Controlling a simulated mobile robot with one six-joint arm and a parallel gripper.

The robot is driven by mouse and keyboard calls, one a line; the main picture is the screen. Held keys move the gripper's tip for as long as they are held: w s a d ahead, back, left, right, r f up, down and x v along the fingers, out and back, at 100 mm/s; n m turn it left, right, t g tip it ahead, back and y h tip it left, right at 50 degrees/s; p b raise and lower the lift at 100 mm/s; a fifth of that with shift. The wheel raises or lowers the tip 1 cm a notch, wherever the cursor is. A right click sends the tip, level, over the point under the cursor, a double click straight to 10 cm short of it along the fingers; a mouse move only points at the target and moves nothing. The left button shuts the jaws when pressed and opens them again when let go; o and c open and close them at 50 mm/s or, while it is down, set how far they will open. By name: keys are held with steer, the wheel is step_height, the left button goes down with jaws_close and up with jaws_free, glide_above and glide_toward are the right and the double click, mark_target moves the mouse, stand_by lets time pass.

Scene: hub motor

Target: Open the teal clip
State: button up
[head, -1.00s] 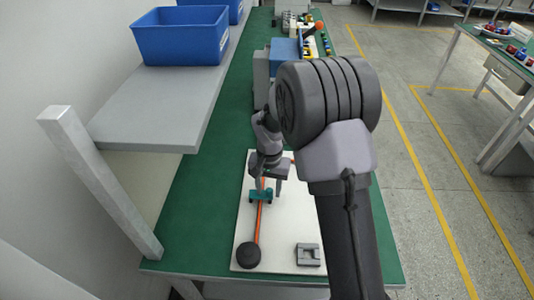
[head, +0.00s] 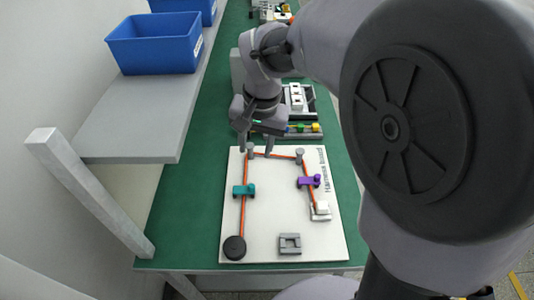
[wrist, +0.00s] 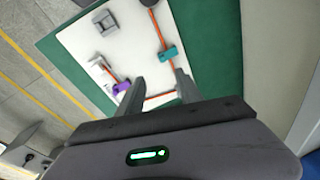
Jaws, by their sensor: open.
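The teal clip (head: 244,190) sits on the orange cable (head: 242,215) on the left side of the white board (head: 265,220). It also shows in the wrist view (wrist: 168,53). I cannot tell whether its latch is open or shut. My gripper (head: 256,150) is open and empty, over the far edge of the board, beyond the teal clip and apart from it. In the wrist view its two fingers (wrist: 160,78) are spread, with the clip ahead of them.
A purple clip (head: 308,181) holds the cable on the right side. A black round part (head: 234,248) and a grey block (head: 290,243) sit near the board's front edge. Posts stand at its far corners. A shelf with blue bins (head: 155,43) is at the left.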

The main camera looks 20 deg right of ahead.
steer(key=s+r+t, duration=0.1)
steer(key=s+r, duration=0.2)
steer(key=s, duration=0.2)
steer(key=shift+s, duration=0.35)
steer(key=s+a+f+n+t+y+b, duration=0.1)
steer(key=s+a+n+t+b, duration=0.15)
steer(key=s, duration=1.05)
steer(key=n+g+h+p, duration=0.2)
steer(key=g+p, duration=0.2)
steer(key=g, duration=0.1)
glide_above(252, 186)
step_height(252, 186, down, 10)
step_height(252, 186, down, 17)
steer(key=b, duration=0.5)
steer(key=shift+f+b, duration=0.1)
steer(key=shift+b, duration=0.3)
